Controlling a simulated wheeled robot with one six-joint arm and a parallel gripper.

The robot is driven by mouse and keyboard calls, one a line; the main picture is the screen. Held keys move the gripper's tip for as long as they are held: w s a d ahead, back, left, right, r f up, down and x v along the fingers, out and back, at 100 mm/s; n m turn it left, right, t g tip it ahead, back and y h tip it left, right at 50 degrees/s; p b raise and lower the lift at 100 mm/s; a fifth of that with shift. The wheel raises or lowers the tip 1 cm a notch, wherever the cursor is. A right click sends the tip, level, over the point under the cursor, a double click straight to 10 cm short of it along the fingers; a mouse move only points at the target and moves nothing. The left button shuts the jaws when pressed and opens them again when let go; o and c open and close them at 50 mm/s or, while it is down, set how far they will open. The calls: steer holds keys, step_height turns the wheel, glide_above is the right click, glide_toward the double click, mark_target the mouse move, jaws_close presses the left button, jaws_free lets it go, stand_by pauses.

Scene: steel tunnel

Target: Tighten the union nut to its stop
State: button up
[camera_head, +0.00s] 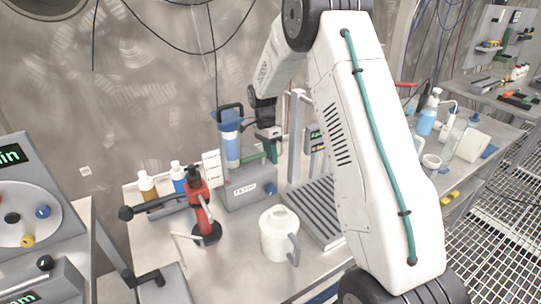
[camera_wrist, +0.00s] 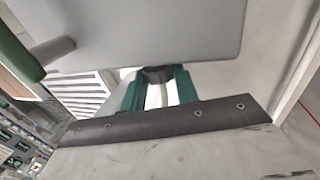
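The union nut is not something I can single out with certainty. A filter column (camera_head: 231,147) with a blue head and a black loop on top stands on a grey box marked FILTER (camera_head: 250,193). My gripper (camera_head: 262,131) is just right of the column's upper part, in front of the wall. In the wrist view, the two green fingers (camera_wrist: 160,92) stand apart below a large grey surface. A dark rounded piece (camera_wrist: 158,73) shows between their ends. I cannot tell whether they touch it.
A red tool (camera_head: 202,207) with a black handle stands left of the box. A white jug (camera_head: 279,234) stands in front, and a ribbed grey tray (camera_head: 318,212) lies to the right. Small bottles (camera_head: 148,186) stand behind the red tool. A green bar (camera_wrist: 18,52) shows at upper left.

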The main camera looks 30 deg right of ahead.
steer(key=shift+g, duration=0.3)
steer(key=g, duration=0.3)
steer(key=shift+w+f, duration=0.2)
steer(key=shift+w, duration=0.15)
steer(key=shift+w+f+g, duration=0.1)
steer(key=shift+g, duration=1.1)
steer(key=shift+w+f+g, duration=0.1)
steer(key=shift+g, duration=1.1)
steer(key=o, duration=1)
